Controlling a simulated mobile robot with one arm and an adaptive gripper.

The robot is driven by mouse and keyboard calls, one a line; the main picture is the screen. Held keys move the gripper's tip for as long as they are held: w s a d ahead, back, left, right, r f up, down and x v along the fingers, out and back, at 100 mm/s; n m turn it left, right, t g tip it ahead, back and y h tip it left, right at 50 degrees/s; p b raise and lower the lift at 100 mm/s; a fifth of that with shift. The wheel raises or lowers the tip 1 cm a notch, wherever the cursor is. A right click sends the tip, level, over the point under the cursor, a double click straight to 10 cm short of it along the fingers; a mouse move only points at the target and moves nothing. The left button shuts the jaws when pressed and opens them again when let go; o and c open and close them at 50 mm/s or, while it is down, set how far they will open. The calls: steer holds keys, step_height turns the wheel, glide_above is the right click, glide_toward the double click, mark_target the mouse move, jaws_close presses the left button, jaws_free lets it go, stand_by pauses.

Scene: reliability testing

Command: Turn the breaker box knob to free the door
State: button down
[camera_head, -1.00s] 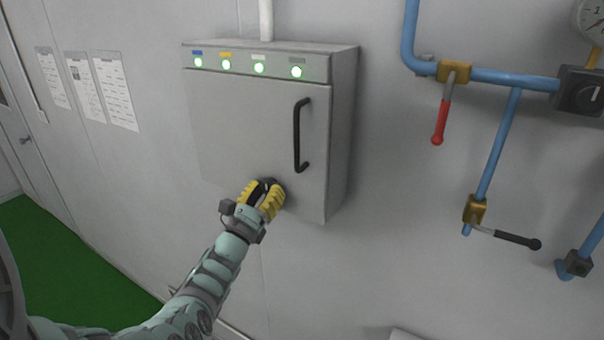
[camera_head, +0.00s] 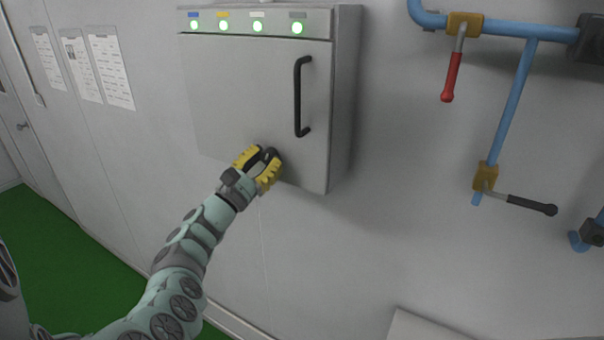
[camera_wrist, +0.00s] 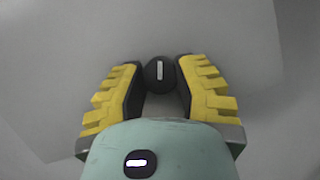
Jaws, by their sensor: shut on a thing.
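The grey breaker box (camera_head: 342,110) hangs on the wall, and its door (camera_head: 235,95) is closed, with a black vertical handle (camera_head: 298,97) on the right. The round black knob (camera_wrist: 160,73) sits low on the door; its white mark points upright in the wrist view. My gripper (camera_head: 262,160) has its yellow fingers on both sides of the knob and is shut on it. In the wrist view the gripper (camera_wrist: 160,78) shows one finger left and one right of the knob. In the head view the fingers partly hide the knob.
Several green lights (camera_head: 257,27) glow along the box top. To the right are blue pipes (camera_head: 512,100) with a red-handled valve (camera_head: 451,78) and a black-handled valve (camera_head: 518,203). Paper sheets (camera_head: 110,70) hang at left. The wall below the box is clear.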

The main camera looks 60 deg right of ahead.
steer(key=m+g+b, duration=0.1)
steer(key=m, duration=0.2)
steer(key=m+g+y+b, duration=0.1)
steer(key=m+b, duration=0.1)
steer(key=m, duration=0.1)
steer(key=shift+w+g+b, duration=0.1)
steer(key=shift+g+b, duration=0.2)
steer(key=shift+r+m+g+y+b, duration=0.1)
steer(key=shift+m+g+y+b, duration=0.3)
steer(key=shift+m, duration=0.45)
steer(key=shift+m+g+y+b, duration=0.2)
steer(key=shift+m+b, duration=0.4)
steer(key=shift+m, duration=0.25)
steer(key=c, duration=0.6)
jaws_free()
steer(key=v, duration=1.2)
